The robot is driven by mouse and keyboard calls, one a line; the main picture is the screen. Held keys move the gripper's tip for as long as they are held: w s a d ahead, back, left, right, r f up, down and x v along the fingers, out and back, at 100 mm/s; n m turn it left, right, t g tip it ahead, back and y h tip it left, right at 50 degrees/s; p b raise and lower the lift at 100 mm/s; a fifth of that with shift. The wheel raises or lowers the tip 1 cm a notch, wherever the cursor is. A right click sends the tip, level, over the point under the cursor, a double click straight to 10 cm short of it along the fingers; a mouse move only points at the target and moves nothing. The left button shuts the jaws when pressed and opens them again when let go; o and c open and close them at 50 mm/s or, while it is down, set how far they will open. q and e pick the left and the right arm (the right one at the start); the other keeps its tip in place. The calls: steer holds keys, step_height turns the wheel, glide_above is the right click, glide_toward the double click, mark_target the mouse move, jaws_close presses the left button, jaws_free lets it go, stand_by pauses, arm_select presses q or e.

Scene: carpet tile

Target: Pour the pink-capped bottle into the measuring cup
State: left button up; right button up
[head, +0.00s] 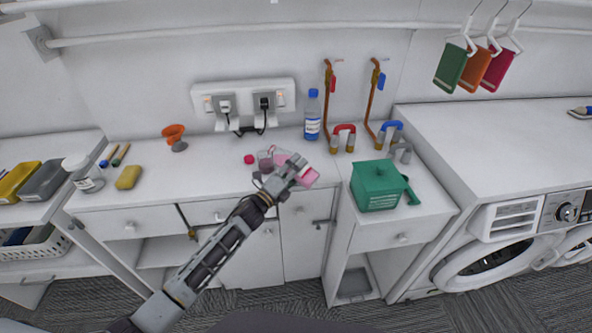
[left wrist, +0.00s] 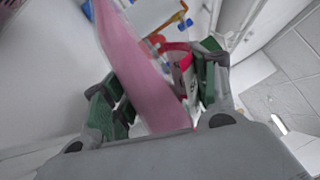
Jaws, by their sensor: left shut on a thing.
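My left gripper (head: 292,172) is over the middle counter, shut on the pink bottle (head: 308,178), which lies tilted on its side. In the left wrist view the bottle's pink body (left wrist: 143,80) slants between the green-padded fingers (left wrist: 158,100). A small clear vessel with a pinkish tint, probably the measuring cup (head: 265,162), stands just left of the gripper and is partly hidden by it. A small round pink cap (head: 249,159) lies on the counter left of that vessel. I cannot tell whether any liquid is flowing. My right gripper is not in view.
A blue-capped water bottle (head: 312,116) stands behind, near the wall sockets (head: 244,103). A green box-like can (head: 378,186) and two taps (head: 344,137) are to the right. An orange funnel (head: 173,132) and yellow sponge (head: 129,177) are left.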

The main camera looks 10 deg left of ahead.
mark_target(275, 159)
arm_select(q)
steer(key=shift+r, duration=0.1)
steer(key=shift+r, duration=0.1)
stand_by(0.3)
